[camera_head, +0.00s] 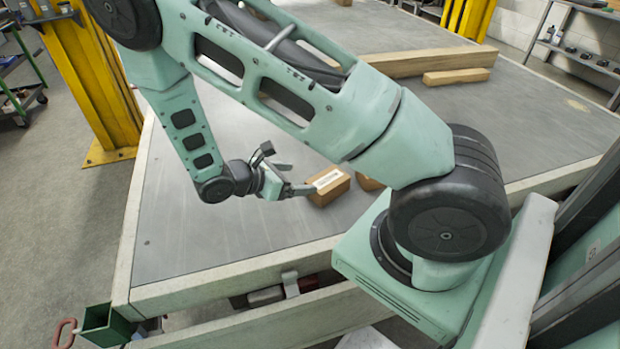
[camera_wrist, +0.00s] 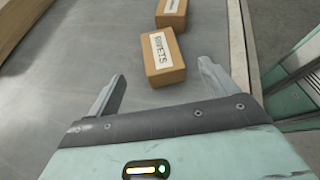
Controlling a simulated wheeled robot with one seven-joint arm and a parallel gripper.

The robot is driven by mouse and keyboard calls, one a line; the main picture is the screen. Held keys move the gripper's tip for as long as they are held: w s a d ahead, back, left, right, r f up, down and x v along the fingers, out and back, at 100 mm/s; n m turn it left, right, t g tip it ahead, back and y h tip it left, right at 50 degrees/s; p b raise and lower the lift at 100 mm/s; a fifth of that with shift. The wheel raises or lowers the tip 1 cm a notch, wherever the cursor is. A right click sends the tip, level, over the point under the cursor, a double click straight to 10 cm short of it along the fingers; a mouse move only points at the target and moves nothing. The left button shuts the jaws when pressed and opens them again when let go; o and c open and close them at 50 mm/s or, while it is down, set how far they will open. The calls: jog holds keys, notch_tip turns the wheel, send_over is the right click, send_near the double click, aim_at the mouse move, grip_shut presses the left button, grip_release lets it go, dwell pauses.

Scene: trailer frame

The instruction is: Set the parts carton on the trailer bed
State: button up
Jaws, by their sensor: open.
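A small brown carton (camera_head: 322,196) with a white label sits on the grey trailer bed (camera_head: 210,240). In the wrist view this carton (camera_wrist: 165,72) is labelled "RIVETS". A second labelled carton (camera_wrist: 170,20) sits just beyond it, and in the head view (camera_head: 368,183) it is mostly hidden behind my arm. I cannot tell which one is the parts carton. My gripper (camera_head: 303,189) is open and empty, close beside the rivets carton. In the wrist view its two fingers (camera_wrist: 160,82) point towards the carton's near end, with the carton ahead of them.
Long timber beams (camera_head: 425,62) and a shorter wooden block (camera_head: 456,77) lie at the back of the bed. Yellow posts (camera_head: 95,85) stand at the left. The bed's pale edge rail (camera_head: 235,270) runs along the front. The bed left of the cartons is clear.

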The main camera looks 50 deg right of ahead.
jog(key=s+a+r+m+t+y, duration=0.1)
jog(key=s+a+r+y, duration=0.3)
jog(key=a, duration=0.5)
jog(key=s+a+r+m+t+y, duration=0.1)
jog(key=s+a+r+m+y, duration=0.3)
jog(key=s+a+r, duration=0.2)
jog(key=s+a+r+m+t+y, duration=0.1)
jog(key=s+a+r+m+y, duration=0.2)
jog(key=a+r, duration=0.5)
jog(key=s+a+y, duration=0.1)
jog(key=s+a, duration=0.1)
jog(key=a, duration=0.2)
jog(key=shift+s+r+y, duration=0.15)
jog(key=shift+s+y, duration=0.15)
jog(key=shift+s, duration=0.1)
